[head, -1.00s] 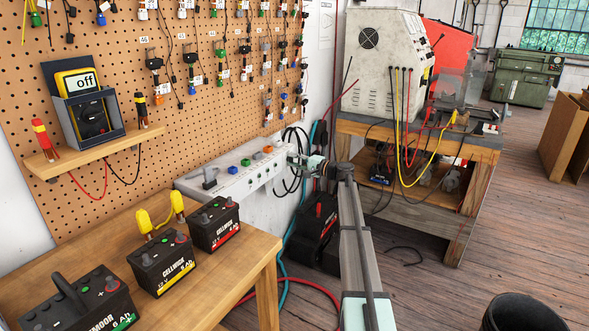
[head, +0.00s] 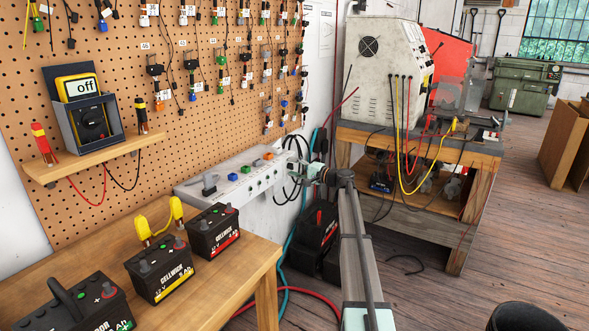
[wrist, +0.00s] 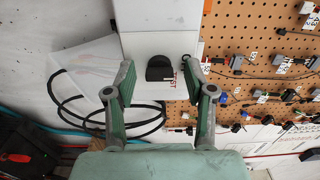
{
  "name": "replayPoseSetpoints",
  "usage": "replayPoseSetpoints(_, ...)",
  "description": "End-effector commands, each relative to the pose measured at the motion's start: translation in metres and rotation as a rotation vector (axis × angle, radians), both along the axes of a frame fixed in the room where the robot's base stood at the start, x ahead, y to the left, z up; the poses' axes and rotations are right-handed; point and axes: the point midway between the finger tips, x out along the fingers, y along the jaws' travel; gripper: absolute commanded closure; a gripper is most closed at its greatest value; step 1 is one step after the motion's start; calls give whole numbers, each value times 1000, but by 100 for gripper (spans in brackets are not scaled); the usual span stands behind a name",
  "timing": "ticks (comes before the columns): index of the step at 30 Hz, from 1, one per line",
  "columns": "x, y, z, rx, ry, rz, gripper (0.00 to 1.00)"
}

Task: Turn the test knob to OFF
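The test knob (wrist: 160,68) is a dark, rounded knob on a white panel (wrist: 150,45) in the wrist view. Red lettering that appears to read TEST sits just right of it. My gripper (wrist: 158,63) is open, with one green-padded finger on each side of the knob in the picture. Clear gaps show on both sides, and the fingers do not seem to touch it. In the head view my gripper (head: 299,171) is at the right end of a long white box (head: 225,192). I cannot make out the knob there, nor its pointer setting.
Black cable loops (wrist: 75,105) hang left of my gripper in the wrist view. A pegboard (head: 120,60) with hanging leads lies behind the box. A wooden bench (head: 200,280) with batteries stands in front. A cabinet with cables (head: 385,65) stands on the right-hand table.

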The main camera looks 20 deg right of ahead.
Motion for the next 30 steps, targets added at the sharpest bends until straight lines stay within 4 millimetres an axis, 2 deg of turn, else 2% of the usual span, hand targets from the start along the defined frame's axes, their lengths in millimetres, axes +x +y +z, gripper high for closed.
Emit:
replayPoseSetpoints(8, -14, -9, 0, 1, 1, -2, 46)
replayPoseSetpoints(21, -79, -53, 0, 0, 0, -1, 46)
replayPoseSetpoints(30, -98, -68, 0, 0, 0, 1, 46)
